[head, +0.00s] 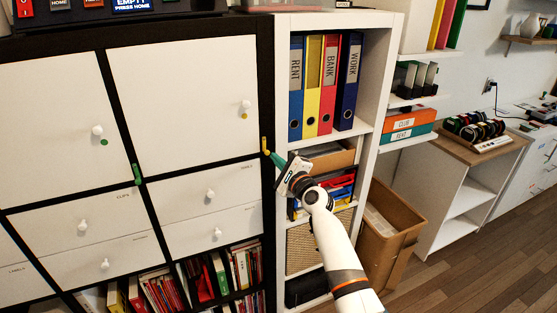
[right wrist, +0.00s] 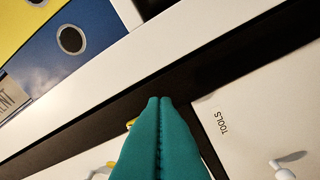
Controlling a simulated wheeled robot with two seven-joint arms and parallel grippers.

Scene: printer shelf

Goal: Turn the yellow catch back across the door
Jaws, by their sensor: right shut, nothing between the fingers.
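The yellow catch (head: 264,146) is on the black frame just right of the upper right white door (head: 180,95). It looks upright along the frame, beside the door rather than across it. The door is closed and has a white knob with a yellow dot (head: 243,116). My right gripper (head: 269,154) has its teal fingers shut and empty, with the tips at the catch's lower right. In the right wrist view, the shut fingers (right wrist: 160,100) hide most of the catch; a yellow bit (right wrist: 130,124) shows beside them. Contact cannot be told. My left gripper is not in view.
A green catch (head: 138,174) sits upright on the divider left of the door. Drawers (head: 212,182) are below. A white shelf (head: 367,70) with binders (head: 313,88) stands to the right, and a brown bin (head: 398,235) is on the floor.

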